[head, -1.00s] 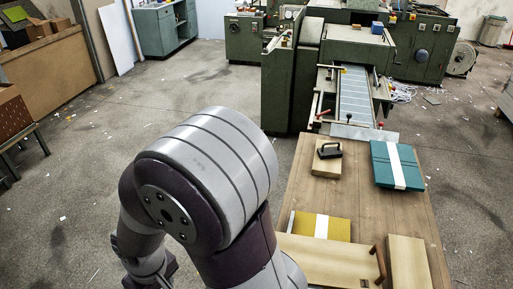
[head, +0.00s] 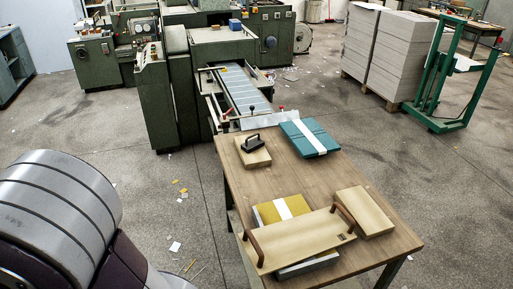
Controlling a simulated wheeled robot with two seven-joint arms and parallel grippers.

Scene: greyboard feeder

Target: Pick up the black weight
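The black weight (head: 253,144) has a handle on top and rests on a small tan board stack (head: 254,157) at the far left part of the wooden table (head: 300,178). Part of my arm fills the lower left of the head view, well apart from the weight. Neither of my grippers shows in this view.
A teal stack with a white band (head: 298,139) lies right of the weight. Nearer are a yellow banded stack (head: 268,212), a tan board with brown handles (head: 300,240) and a tan block (head: 364,212). Behind is a green machine with a conveyor (head: 245,92).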

